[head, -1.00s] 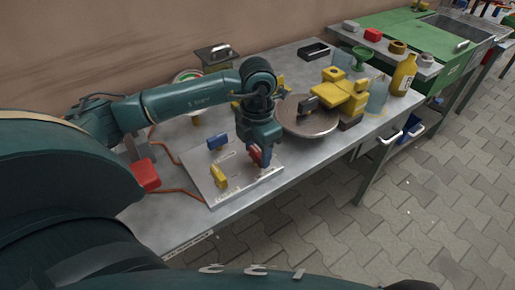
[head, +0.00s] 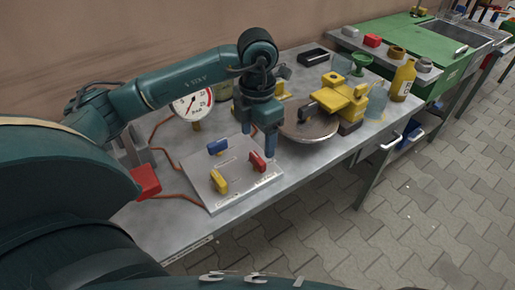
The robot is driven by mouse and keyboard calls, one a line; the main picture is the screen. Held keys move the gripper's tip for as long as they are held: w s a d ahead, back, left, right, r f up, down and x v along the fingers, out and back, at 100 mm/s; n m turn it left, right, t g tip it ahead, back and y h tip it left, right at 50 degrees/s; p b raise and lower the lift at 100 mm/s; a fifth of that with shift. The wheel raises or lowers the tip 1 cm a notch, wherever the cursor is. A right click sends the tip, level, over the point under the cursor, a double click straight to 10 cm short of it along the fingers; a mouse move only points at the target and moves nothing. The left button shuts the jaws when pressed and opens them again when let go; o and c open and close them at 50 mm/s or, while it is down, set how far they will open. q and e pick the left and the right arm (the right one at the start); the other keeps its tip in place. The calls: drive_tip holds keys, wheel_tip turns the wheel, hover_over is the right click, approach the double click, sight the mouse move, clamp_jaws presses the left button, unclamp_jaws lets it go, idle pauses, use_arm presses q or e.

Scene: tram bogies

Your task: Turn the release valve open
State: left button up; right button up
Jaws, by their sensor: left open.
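A pale grey valve panel (head: 235,188) lies on the bench with three lever handles: a blue one (head: 217,147) at the back, a yellow one (head: 220,182) at the front left and a red one (head: 257,161) at the right. The panel's labels are too small to read, so I cannot tell which valve is the release valve. My left gripper (head: 258,143) points down, open and empty, above and behind the red handle, apart from it. My right gripper is not in view.
A round pressure gauge (head: 193,104) stands behind the panel. A brown disc (head: 305,128) with a yellow device (head: 343,96) is to the right. A red block (head: 146,181) and orange hoses lie left. A yellow bottle (head: 403,81) stands farther right.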

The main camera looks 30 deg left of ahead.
sight(258, 157)
use_arm(q)
wheel_tip(258, 157, up, 7)
drive_tip(key=shift+f, duration=0.15)
idle(0.4)
